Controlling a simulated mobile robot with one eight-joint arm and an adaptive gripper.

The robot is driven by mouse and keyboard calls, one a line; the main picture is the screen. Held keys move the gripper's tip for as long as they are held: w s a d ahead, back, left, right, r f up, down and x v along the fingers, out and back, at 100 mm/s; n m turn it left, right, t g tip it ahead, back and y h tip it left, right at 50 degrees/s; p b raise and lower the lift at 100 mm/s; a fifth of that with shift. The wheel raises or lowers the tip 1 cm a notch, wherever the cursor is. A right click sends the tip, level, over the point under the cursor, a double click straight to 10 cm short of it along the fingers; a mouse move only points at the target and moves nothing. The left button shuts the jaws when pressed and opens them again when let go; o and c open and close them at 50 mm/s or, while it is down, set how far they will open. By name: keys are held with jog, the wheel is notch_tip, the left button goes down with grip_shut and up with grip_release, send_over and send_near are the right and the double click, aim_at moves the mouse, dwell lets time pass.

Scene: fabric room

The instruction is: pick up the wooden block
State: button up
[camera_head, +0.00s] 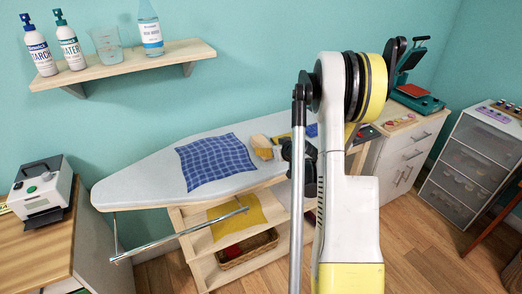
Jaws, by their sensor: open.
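A small tan block with rounded edges, which looks like the wooden block (260,142), lies on the grey ironing board (135,171), just right of a blue checked cloth (216,161). A darker yellow-tan patch shows at its lower edge. My gripper (284,146) is a dark shape just right of the block, low over the board and open. My own arm hides much of it, and its fingertips are small and hard to make out. I cannot tell whether they touch the block.
Shelves under the board hold a yellow cloth (240,215) and a basket (247,248). A wall shelf (130,66) carries bottles and a beaker. A white machine (42,190) stands on the left table. A white cabinet (405,158) and drawer unit (472,165) stand at right.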

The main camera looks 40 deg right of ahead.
aim_at(263, 146)
jog(key=b+x, duration=0.2)
jog(key=x, duration=0.4)
jog(key=shift+w+f, duration=0.2)
jog(key=shift+w, duration=0.05)
jog(key=shift+r, duration=0.1)
jog(key=shift+c, duration=0.9)
jog(key=c, duration=1.3)
